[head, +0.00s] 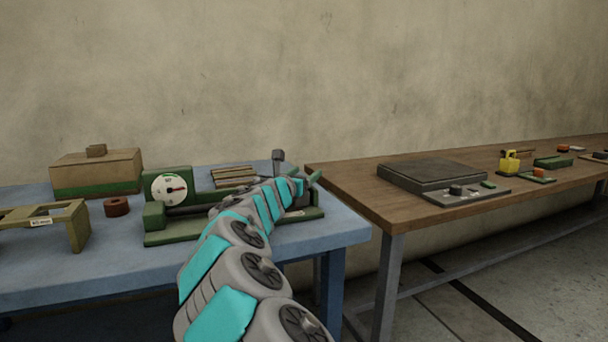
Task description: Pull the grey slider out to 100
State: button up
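A green bench device (165,238) with a round white dial (172,188) stands on the blue table. The dial has a red pointer; its numbers are too small to read. A dark grey upright post with a wider top (278,160) shows behind my arm, toward the device's right end. I cannot tell whether this is part of the grey slider. My arm reaches across the device and covers much of its middle. My gripper (297,188) is at the far end of the arm, near the device's right end. Its fingers and anything between them are hidden.
On the blue table (100,270) are a brown box (97,172), a red-brown ring (117,206) and a tan frame (75,224). A wooden table (400,213) to the right holds a dark slab (432,172), a yellow item (509,162) and small parts.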

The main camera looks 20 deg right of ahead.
jog(key=shift+s+a, duration=0.25)
jog(key=shift+a, duration=0.25)
jog(key=v, duration=0.6)
jog(key=shift+s+a, duration=0.2)
jog(key=shift+s, duration=0.2)
